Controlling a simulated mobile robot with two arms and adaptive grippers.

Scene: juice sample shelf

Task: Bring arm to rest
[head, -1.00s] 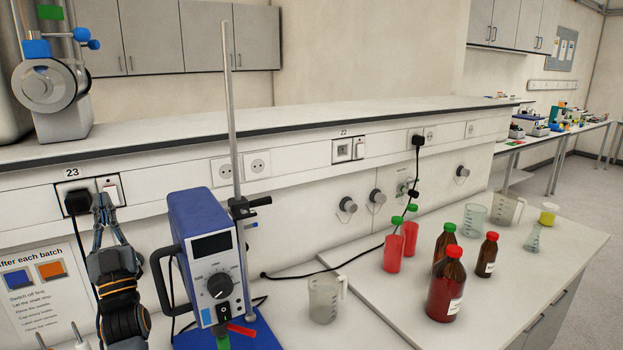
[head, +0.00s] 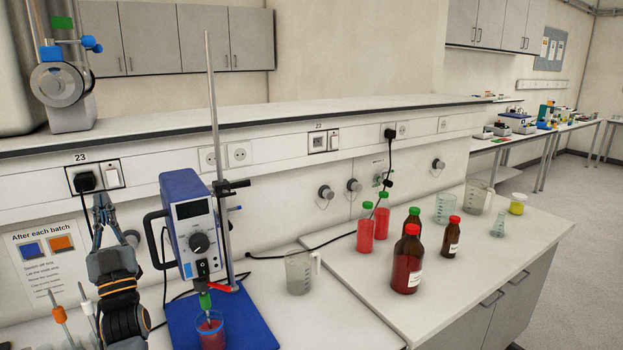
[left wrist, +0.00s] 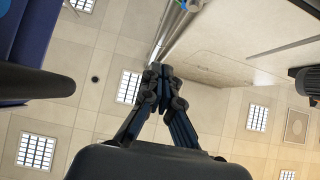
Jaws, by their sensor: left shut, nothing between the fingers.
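My left gripper (head: 103,207) is raised in front of the wall outlet at the left of the head view, fingers pointing up. It is shut and empty. In the left wrist view its fingertips (left wrist: 158,72) meet, with the ceiling behind them. My right gripper is in neither view. The blue stirrer (head: 198,228) stands just right of my left arm, on a blue base (head: 250,328) with a metal rod. A beaker of red liquid (head: 211,332) is under the stirrer. My left gripper touches nothing that I can see.
An empty beaker (head: 298,272) stands on the bench right of the stirrer. Farther right are red bottles with green caps (head: 365,235), brown bottles (head: 408,262) and clear glassware (head: 445,208). Orange and white-handled tools (head: 59,314) stand at lower left. The shelf (head: 280,119) is clear in the middle.

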